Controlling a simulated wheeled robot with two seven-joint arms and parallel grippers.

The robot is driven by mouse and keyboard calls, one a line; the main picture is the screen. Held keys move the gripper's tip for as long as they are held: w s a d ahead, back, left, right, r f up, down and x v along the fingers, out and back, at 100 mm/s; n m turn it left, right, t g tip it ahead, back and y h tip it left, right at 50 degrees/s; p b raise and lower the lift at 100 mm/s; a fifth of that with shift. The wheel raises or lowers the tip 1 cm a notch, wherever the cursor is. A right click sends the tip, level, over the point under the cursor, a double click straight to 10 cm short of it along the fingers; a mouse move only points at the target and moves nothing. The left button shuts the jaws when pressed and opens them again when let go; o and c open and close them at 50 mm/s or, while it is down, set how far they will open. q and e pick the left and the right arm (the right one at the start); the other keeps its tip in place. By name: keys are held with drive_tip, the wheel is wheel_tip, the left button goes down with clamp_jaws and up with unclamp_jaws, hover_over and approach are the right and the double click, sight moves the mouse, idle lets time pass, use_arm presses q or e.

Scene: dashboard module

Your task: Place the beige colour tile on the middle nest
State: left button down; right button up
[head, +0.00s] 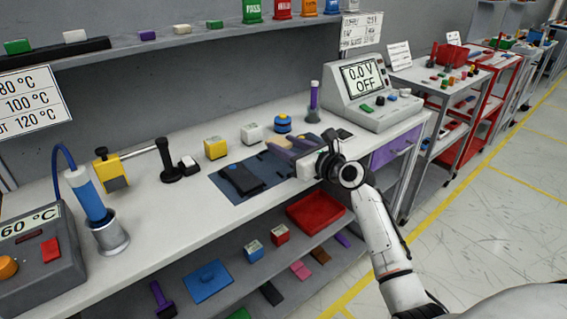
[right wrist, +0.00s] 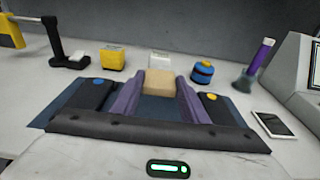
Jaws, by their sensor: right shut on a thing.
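The beige tile (right wrist: 158,82) is in the right wrist view, between the two purple-grey fingers of my right gripper (right wrist: 160,78), which is shut on it. In the head view my right gripper (head: 284,147) reaches in from the right over the dark blue mat (head: 226,185); the tile is not clearly seen there. Dark pads flank the fingers in the wrist view, a left one with a blue dot (right wrist: 98,82) and a right one with a yellow dot (right wrist: 212,97). The middle nest is mostly hidden; I cannot tell whether the tile touches it. My left gripper is not in view.
A yellow cube (head: 215,148), a white cube (head: 251,134) and a blue round container (head: 283,123) stand behind the mat. A purple vial (head: 314,95) and a meter (head: 369,92) stand at the right. A black block (head: 242,179) lies on the mat's left part.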

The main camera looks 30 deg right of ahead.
sight(286, 167)
wheel_tip(286, 167, down, 5)
drive_tip(key=shift+f+b, duration=0.15)
drive_tip(key=shift+b, duration=0.7)
drive_tip(key=shift+f, duration=0.1)
drive_tip(key=o, duration=1.1)
drive_tip(key=shift+c, duration=0.2)
drive_tip(key=shift+r, duration=0.2)
drive_tip(key=s+r+p, duration=0.1)
drive_tip(key=s, duration=1.1)
drive_tip(key=shift+d+r, duration=0.35)
drive_tip(key=shift+d, duration=0.1)
